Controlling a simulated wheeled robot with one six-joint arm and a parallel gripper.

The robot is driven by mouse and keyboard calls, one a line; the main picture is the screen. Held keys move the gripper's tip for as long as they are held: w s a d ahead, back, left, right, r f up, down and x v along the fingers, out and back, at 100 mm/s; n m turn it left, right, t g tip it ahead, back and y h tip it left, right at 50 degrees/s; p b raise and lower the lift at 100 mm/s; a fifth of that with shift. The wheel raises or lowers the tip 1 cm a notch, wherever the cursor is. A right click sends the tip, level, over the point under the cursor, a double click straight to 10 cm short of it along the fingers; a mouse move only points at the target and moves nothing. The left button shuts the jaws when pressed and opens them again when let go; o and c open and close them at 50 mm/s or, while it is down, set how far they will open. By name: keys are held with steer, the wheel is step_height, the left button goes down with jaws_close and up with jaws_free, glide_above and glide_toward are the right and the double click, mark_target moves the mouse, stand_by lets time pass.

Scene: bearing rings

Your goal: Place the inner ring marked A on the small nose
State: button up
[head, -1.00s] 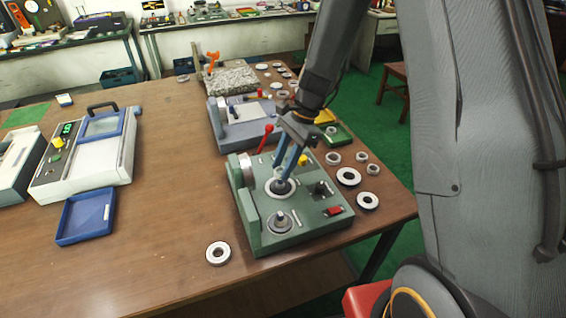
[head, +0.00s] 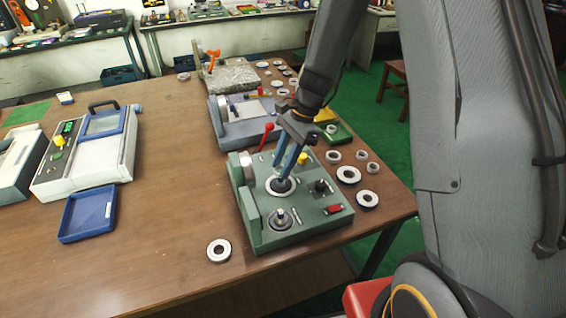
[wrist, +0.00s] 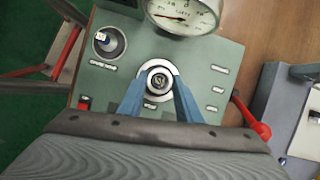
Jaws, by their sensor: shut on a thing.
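The green fixture (head: 300,232) stands near the table's right edge. My gripper (head: 281,181) points down at its middle, with its blue fingers shut on a small ring (wrist: 157,85) at the round central seat. The seat's pale rim (wrist: 170,68) surrounds the fingertips in the wrist view. The ring looks dark with a silvery centre; the fingers partly hide it, and I cannot read a letter A.
A blue tray (head: 88,214) stands farther left, with clear wood between.

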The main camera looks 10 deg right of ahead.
steer(key=shift+f, duration=0.2)
steer(key=shift+f+b, duration=0.3)
steer(key=shift+f, duration=0.05)
steer(key=shift+f+b, duration=0.95)
steer(key=shift+f, duration=0.85)
steer(key=o, duration=1.1)
steer(key=b+v, duration=0.1)
steer(key=v, duration=0.6)
steer(key=shift+d+r+b, duration=0.15)
steer(key=shift+r+b, duration=0.2)
steer(key=shift+b, duration=0.05)
